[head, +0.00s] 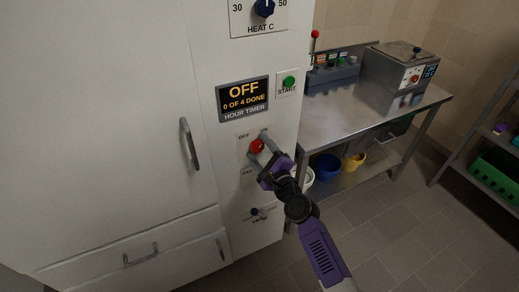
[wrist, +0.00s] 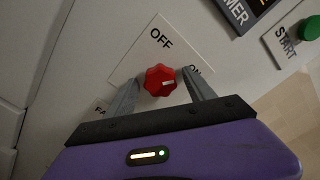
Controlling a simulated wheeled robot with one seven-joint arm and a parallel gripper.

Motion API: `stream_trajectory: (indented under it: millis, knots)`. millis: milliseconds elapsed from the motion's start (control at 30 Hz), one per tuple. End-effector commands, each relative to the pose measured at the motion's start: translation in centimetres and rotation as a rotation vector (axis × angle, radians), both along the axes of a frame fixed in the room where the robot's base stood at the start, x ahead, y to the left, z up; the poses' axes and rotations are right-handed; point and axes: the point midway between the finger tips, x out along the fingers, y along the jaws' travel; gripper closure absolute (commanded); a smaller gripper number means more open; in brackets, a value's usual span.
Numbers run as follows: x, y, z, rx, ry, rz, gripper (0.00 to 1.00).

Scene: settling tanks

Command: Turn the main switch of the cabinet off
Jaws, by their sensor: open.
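The cabinet (head: 110,90) is a large white unit filling the left of the head view. Its main switch is a red knob (head: 257,146) on a white plate marked OFF and ON. In the wrist view the red knob (wrist: 160,80) has a pale pointer mark on its right side, toward the partly hidden ON label. My gripper (head: 263,154) is at the switch plate. In the wrist view its grey fingers (wrist: 159,92) are open, one on each side of the knob. I cannot tell whether they touch it.
A display (head: 243,99) above the switch reads OFF, 0 OF 4 DONE. A smaller valve or knob (head: 256,212) is below. A steel table (head: 375,122) stands to the right.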

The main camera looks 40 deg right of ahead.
Motion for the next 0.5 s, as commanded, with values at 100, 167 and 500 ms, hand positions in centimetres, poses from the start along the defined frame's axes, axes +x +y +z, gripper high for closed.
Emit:
stream_trajectory:
  millis: [100,167,500]
  knots:
    - [-0.02,0.01,0.01,0.000,0.000,0.000,0.43]
    - [-0.02,0.01,0.01,0.000,0.000,0.000,0.55]
    - [-0.02,0.03,0.00,-0.003,0.001,0.000,1.00]
